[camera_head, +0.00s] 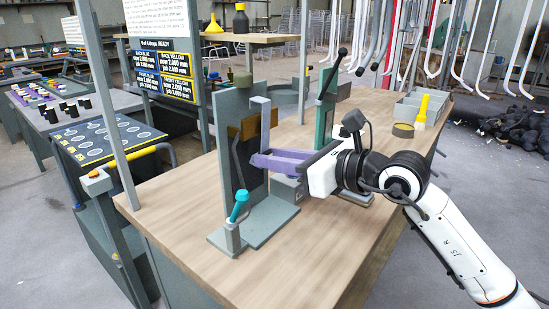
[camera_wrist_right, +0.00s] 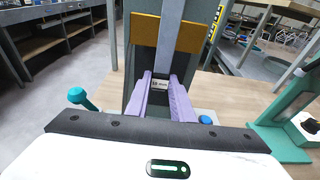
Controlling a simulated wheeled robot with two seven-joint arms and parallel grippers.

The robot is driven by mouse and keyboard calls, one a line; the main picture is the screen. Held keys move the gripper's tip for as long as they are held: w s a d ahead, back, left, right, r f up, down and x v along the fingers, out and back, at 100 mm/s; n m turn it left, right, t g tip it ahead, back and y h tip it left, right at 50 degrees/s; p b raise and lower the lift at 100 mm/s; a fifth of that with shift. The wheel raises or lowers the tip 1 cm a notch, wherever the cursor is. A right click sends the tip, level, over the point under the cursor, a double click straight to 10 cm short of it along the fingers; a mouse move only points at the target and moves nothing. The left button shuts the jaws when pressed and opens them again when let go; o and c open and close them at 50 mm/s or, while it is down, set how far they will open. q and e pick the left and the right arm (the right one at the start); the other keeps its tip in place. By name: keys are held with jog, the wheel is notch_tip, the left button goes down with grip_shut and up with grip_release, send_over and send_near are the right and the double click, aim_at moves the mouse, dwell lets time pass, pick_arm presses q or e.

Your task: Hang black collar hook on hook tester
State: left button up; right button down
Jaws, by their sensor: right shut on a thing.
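The hook tester (camera_head: 229,116) is a grey upright plate on a flat base, with a brass-coloured block and a vertical grey bar. It also shows in the wrist view (camera_wrist_right: 131,62). A thin dark bent rod (camera_head: 237,162), which looks like the hook, runs down beside the brass block at the fingertips. I cannot make out its collar. My right gripper (camera_head: 256,160) has purple fingers reaching in from the right, just below the block, and is shut on the hook. In the wrist view the fingertips (camera_wrist_right: 161,77) meet the lower end of the grey bar. My left gripper is not in view.
A teal-handled lever (camera_head: 238,206) stands at the tester's near side. A green upright fixture (camera_head: 326,110) stands behind my right wrist. A tape roll (camera_head: 403,130), a yellow-topped bottle (camera_head: 421,110) and grey bins (camera_head: 408,107) sit at the back right. The front worktop (camera_head: 290,262) is clear.

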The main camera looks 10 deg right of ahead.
jog(key=shift+f, duration=0.3)
jog(key=shift+f+b, duration=0.35)
jog(key=shift+b, duration=0.1)
jog(key=shift+f, duration=0.15)
jog(key=shift+f+b, duration=0.35)
jog(key=shift+b, duration=0.05)
jog(key=c, duration=1.5)
grip_release()
jog(key=shift+r, duration=0.1)
jog(key=shift+o, duration=0.2)
